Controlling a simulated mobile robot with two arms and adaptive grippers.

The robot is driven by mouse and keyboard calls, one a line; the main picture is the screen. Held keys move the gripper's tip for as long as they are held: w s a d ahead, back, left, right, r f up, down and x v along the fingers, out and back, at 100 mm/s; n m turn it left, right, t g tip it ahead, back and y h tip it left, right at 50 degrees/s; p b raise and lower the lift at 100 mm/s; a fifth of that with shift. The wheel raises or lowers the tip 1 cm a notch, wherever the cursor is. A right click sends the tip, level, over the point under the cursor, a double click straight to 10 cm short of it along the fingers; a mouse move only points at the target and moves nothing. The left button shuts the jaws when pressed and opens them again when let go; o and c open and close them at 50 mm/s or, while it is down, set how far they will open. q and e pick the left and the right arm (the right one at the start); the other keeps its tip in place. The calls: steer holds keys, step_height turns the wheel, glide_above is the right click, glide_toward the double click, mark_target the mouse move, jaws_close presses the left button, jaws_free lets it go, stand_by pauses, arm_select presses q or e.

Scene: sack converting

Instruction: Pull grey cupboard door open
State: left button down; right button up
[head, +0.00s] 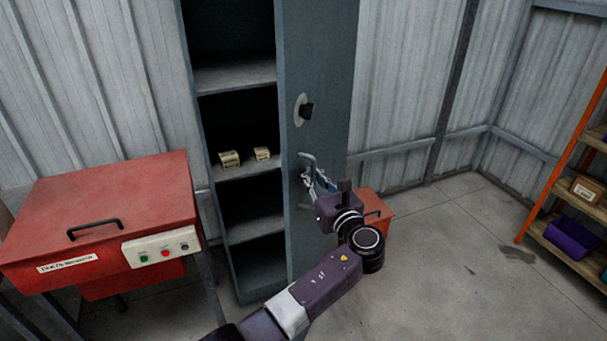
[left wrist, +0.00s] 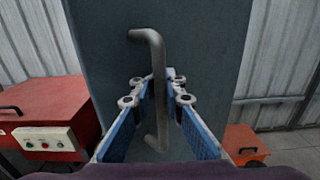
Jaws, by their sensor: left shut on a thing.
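The grey cupboard (head: 234,77) stands against the wall, and its door (head: 323,75) is swung wide open, showing the shelves inside. The door's bent bar handle (head: 306,158) is on its face below a dark knob on a light plate (head: 304,110). My left gripper (head: 314,181) is shut on the handle. In the left wrist view, the handle (left wrist: 157,60) runs between the two blue-padded fingers of the left gripper (left wrist: 161,92), with the door panel (left wrist: 100,40) behind. My right gripper is not in view.
Two small boxes (head: 229,159) sit on a cupboard shelf. A red machine (head: 110,210) with a button panel stands left of the cupboard. A small red box (head: 379,207) is on the floor behind my arm. An orange-framed shelf (head: 560,155) stands at right; floor between is clear.

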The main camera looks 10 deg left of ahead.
arm_select(q)
steer(key=shift+s+d+f, duration=0.2)
steer(key=shift+d+f, duration=0.3)
steer(key=shift+d, duration=0.25)
steer(key=c, duration=2.2)
jaws_free()
steer(key=shift+s, duration=0.15)
steer(key=shift+o, duration=1.1)
steer(key=shift+s+a+r, duration=0.1)
steer(key=shift+s+r, duration=0.05)
steer(key=shift+r, duration=0.05)
steer(key=v, duration=0.7)
steer(key=shift+d+r, duration=0.15)
steer(key=shift+d, duration=0.1)
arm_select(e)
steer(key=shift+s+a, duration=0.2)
arm_select(q)
steer(key=shift+s, duration=0.15)
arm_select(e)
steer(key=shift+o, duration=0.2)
